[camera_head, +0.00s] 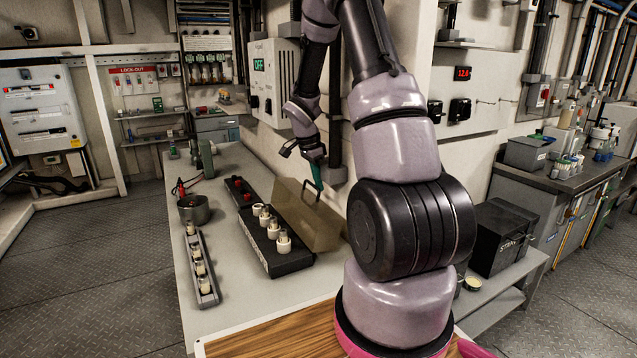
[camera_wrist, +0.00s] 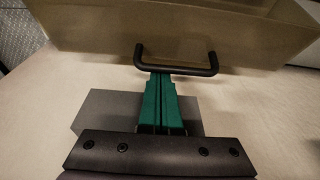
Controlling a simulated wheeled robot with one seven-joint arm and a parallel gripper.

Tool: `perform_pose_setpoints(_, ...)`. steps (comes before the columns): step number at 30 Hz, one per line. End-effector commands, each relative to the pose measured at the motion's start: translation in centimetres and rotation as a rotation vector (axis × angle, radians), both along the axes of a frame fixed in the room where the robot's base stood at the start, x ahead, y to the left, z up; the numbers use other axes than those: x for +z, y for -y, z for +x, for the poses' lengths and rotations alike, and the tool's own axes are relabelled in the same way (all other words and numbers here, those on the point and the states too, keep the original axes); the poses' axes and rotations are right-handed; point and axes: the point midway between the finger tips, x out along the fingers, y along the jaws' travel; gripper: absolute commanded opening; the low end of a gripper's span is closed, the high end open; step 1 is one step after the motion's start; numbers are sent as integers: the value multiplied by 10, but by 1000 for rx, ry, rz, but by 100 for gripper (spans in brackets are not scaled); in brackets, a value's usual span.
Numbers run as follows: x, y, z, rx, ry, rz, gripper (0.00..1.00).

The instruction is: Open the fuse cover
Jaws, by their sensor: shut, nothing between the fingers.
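The fuse cover (camera_head: 312,224) is a tan, box-like lid. In the head view it stands swung up along the right side of the black fuse block (camera_head: 285,262), whose white fuses (camera_head: 273,230) are exposed. Its black bar handle (camera_head: 309,186) is on the upper part. The wrist view shows the cover (camera_wrist: 100,30) across the top and the handle (camera_wrist: 180,69) close ahead. My gripper (camera_head: 320,186) has teal fingers, shut and empty. In the wrist view the fingertips (camera_wrist: 160,76) meet the handle bar's edge; I cannot tell whether they touch it.
A grey rack of fuses (camera_head: 203,270) lies left of the block on the pale bench (camera_head: 185,310). A metal pot (camera_head: 194,209) and a small black box with red knobs (camera_head: 240,190) are nearby. A wall box reading OFF (camera_head: 275,80) stands behind my arm.

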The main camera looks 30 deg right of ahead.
Motion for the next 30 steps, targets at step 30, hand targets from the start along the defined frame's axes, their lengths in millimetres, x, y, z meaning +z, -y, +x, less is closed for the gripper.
perform_pose_setpoints(30, 25, -50, -2, 0, 8, -223, 0)
